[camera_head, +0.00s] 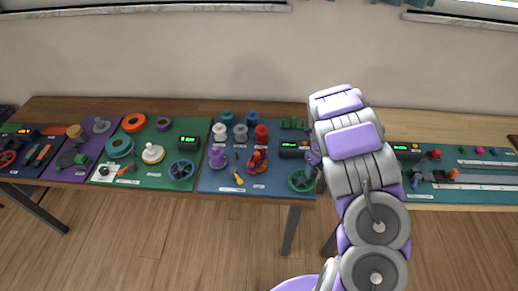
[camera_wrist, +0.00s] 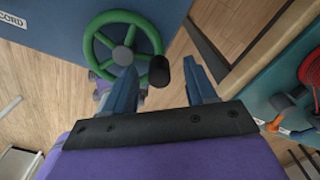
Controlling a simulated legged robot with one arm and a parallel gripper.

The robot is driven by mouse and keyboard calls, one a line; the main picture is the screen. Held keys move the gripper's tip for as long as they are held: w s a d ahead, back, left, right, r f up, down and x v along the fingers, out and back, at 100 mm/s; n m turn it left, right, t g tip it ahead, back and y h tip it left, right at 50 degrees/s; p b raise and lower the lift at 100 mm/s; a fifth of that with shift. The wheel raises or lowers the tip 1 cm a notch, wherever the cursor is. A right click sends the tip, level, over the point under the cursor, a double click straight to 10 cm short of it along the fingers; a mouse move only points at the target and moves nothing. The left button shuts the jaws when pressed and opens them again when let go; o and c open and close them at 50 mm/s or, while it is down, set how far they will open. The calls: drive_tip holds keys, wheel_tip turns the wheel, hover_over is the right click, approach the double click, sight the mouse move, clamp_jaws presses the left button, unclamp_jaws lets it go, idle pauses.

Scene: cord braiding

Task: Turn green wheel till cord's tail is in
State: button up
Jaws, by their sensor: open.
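The green wheel (camera_head: 301,180) is at the front right of the blue mat (camera_head: 275,184), beside my arm. In the wrist view the green wheel (camera_wrist: 93,47) has spokes, a grey hub and a black knob (camera_wrist: 160,72) on its rim. My gripper (camera_wrist: 162,66) is open, with one blue-grey finger on each side of the knob. The left fingertip overlaps the wheel's lower rim in the picture; I cannot tell if it touches. An orange device (camera_head: 257,160) stands left of the wheel. The cord's tail is too small to make out.
Spools, including a red one (camera_head: 261,133), stand at the back of the blue mat. A black box with a green display (camera_head: 292,148) sits behind the wheel. Green, purple and teal mats with other parts lie to either side. The table's front edge is close to the wheel.

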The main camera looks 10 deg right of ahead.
wheel_tip(320, 180, up, 16)
drive_tip(key=p, duration=0.2)
drive_tip(key=s+a+r+n, duration=0.5)
drive_tip(key=s+r+n, duration=0.2)
drive_tip(key=r, duration=0.1)
drive_tip(key=s+a+r+n, duration=0.1)
drive_tip(key=s+a+n, duration=0.4)
drive_tip(key=s+n, duration=0.3)
drive_tip(key=s+a+r+n+g, duration=0.1)
drive_tip(key=s+a+r+n, duration=0.1)
drive_tip(key=s+a+n, duration=0.3)
drive_tip(key=s+a+r+n, duration=0.2)
drive_tip(key=s+a+n, duration=0.3)
drive_tip(key=s+n, duration=0.7)
drive_tip(key=s, duration=0.5)
drive_tip(key=shift+a+g, duration=0.15)
drive_tip(key=shift+g, duration=0.25)
